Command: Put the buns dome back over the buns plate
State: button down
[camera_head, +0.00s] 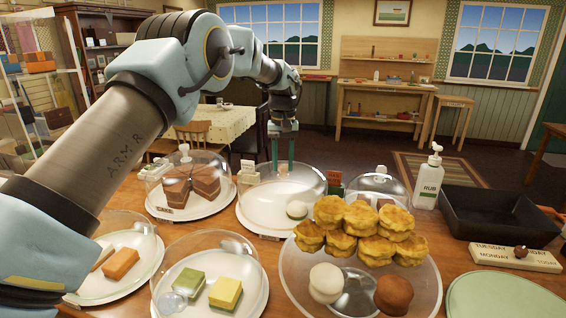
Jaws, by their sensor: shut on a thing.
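My gripper (283,158) points down at the back middle, its green fingers shut on the top of a clear glass dome (262,181). In this view the dome is over a white plate (258,218) with one pale round piece (297,210) near its right side. I cannot tell whether the dome's rim rests on the plate. The golden buns (350,228) are heaped on a clear glass plate (428,282) in front, beside a cream round piece (326,282) and a brown one (394,294). No label reading buns is legible.
Other domes cover chocolate cake (192,185), an orange slice (121,263) and green and yellow squares (226,291). Another dome (378,184) stands behind the buns. At right are a pump bottle (428,178), a black tray (500,215), a day block (515,257) and a green disc (505,297).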

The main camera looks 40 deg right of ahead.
jog(key=shift+f, duration=0.55)
jog(key=c, duration=0.8)
grip_release()
jog(key=o, duration=0.6)
jog(key=shift+c, duration=0.2)
jog(key=c, duration=0.3)
